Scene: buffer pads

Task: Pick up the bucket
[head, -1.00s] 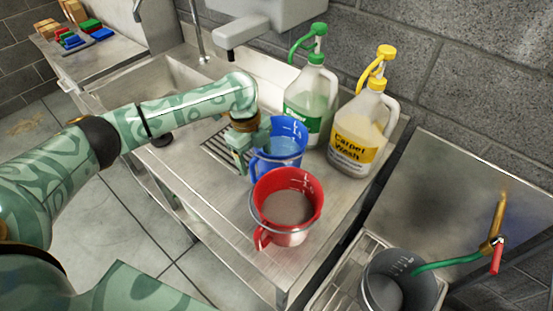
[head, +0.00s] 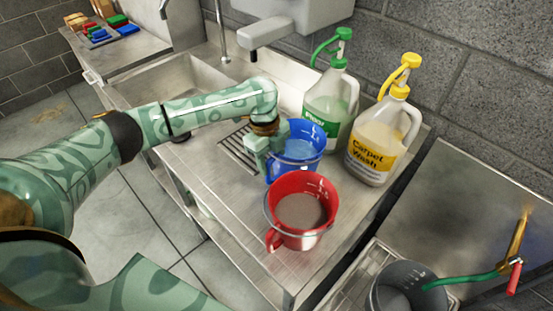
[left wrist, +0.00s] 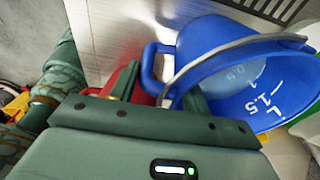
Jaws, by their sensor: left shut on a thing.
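A blue bucket (head: 309,137) with measuring marks stands on the metal counter, just behind a red bucket (head: 302,207). My left gripper (head: 268,155) is at the left side of the blue bucket. In the left wrist view, my left gripper (left wrist: 160,88) has its fingers on both sides of the side handle of the blue bucket (left wrist: 232,80), and it is shut on that handle. The bucket's wire bail crosses its mouth. The contact is partly hidden, and I cannot tell whether the bucket is off the counter. My right gripper is not in view.
A green-capped jug (head: 328,108) and a yellow-capped Carpet Wash jug (head: 374,140) stand close behind the buckets. A grey bucket (head: 400,283) with a green hose sits at lower right. A sink (head: 170,82) lies behind my left arm. Colored blocks (head: 108,27) lie farther back.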

